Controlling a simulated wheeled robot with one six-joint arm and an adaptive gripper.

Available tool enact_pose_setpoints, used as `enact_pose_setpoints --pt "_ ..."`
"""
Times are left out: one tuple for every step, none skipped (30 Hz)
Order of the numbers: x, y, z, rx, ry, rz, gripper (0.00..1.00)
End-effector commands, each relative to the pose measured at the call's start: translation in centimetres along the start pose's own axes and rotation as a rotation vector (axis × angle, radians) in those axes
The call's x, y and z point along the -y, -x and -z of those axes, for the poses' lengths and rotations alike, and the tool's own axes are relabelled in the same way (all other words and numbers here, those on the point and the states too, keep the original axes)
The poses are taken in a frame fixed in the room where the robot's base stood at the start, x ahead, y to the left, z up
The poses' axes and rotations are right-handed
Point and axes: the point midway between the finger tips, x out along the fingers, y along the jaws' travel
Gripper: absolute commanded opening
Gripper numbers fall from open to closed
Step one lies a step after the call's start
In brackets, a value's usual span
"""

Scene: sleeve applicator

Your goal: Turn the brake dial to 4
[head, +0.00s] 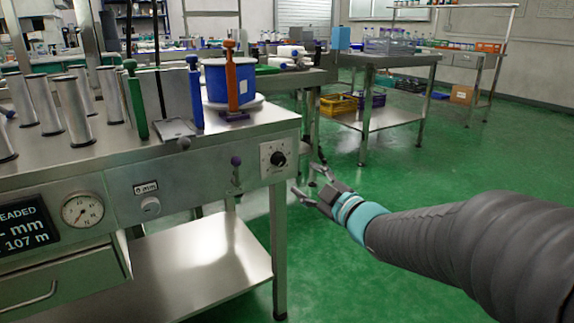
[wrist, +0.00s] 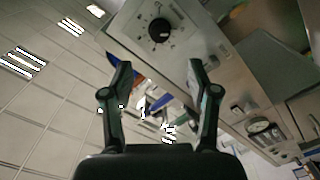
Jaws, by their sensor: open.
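The brake dial is a black round knob (head: 278,158) on a pale square plate at the right end of the bench's front panel. It also shows near the top of the wrist view (wrist: 159,29), beyond my fingertips. The scale marks around it are too small to read, so its setting cannot be told. My gripper (head: 312,185) is to the right of the dial and a little lower in the head view, apart from it. In the wrist view my gripper (wrist: 158,72) has its two fingers spread with nothing between them.
A blue spool (head: 228,82) and an orange handle (head: 231,82) stand above on the bench. Green floor (head: 400,180) is clear to the right.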

Motion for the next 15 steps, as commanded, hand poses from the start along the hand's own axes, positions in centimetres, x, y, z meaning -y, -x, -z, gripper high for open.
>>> enact_pose_setpoints --pt "0.1 -1.1 -0.1 -0.001 -0.001 0.002 0.60" --pt "0.1 -1.6 0.0 -0.002 0.000 0.002 0.60" --pt "0.2 -2.4 -0.1 -0.001 -0.001 0.003 0.60" --pt "0.1 -3.0 0.0 0.000 -0.002 0.002 0.60" --pt "0.1 -3.5 -0.1 0.000 -0.001 0.002 0.60" --pt "0.1 -4.3 0.0 -0.001 -0.001 0.002 0.60" --pt "0.1 -4.8 0.0 -0.001 -0.001 0.002 0.60" --pt "0.1 -5.4 -0.1 0.000 -0.001 0.001 0.60" --pt "0.1 -6.1 -0.1 0.001 -0.001 0.002 0.60" --pt "0.1 -6.6 0.0 0.000 -0.001 0.002 0.60" --pt "0.1 -7.2 0.0 0.000 -0.001 0.001 0.60" --pt "0.1 -7.8 -0.1 0.000 -0.002 0.001 0.60" --pt "0.0 -8.2 0.0 0.000 -0.001 0.000 0.60" --pt "0.1 -8.6 -0.1 0.001 -0.001 0.001 0.60" --pt "0.1 -9.1 -0.1 0.001 -0.001 0.001 0.60"
